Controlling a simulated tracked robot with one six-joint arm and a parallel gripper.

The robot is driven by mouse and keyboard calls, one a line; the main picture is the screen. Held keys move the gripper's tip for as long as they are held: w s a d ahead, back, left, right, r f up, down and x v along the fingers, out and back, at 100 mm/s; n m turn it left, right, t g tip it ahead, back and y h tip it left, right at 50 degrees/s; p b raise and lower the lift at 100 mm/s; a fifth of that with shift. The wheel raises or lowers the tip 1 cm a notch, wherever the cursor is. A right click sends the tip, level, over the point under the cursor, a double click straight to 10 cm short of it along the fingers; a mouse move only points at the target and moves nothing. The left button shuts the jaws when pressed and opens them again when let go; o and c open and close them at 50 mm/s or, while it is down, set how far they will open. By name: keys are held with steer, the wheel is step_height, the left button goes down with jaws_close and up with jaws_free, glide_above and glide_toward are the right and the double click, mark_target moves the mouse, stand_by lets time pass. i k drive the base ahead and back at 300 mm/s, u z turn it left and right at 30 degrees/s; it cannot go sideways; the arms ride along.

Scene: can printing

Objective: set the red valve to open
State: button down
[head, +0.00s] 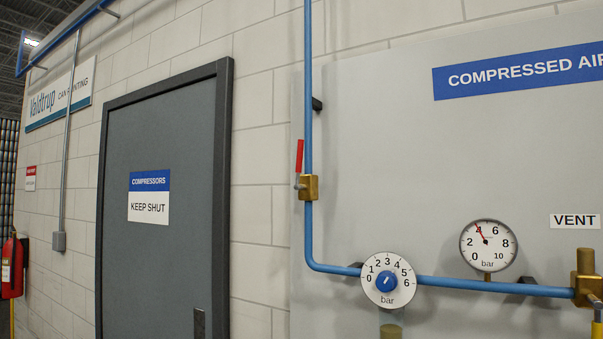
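The red valve's lever (299,155) points straight up, parallel to the vertical blue pipe (308,90) and just left of it. Its brass body (309,187) sits in line on that pipe, with the lever's pivot on its left side. My gripper is not in this view, so its place and state are hidden.
A round dial with a blue knob (387,283) and a pressure gauge (488,246), needle near 4 bar, sit along the lower pipe. A brass fitting (585,275) with a yellow part is at right under "VENT". A grey door (160,200) and red extinguisher (13,266) are left.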

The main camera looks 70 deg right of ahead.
mark_target(300, 147)
steer(key=z, duration=1.3)
steer(key=k, duration=0.9)
steer(key=u, duration=0.15)
steer(key=i, duration=1)
steer(key=u, duration=0.05)
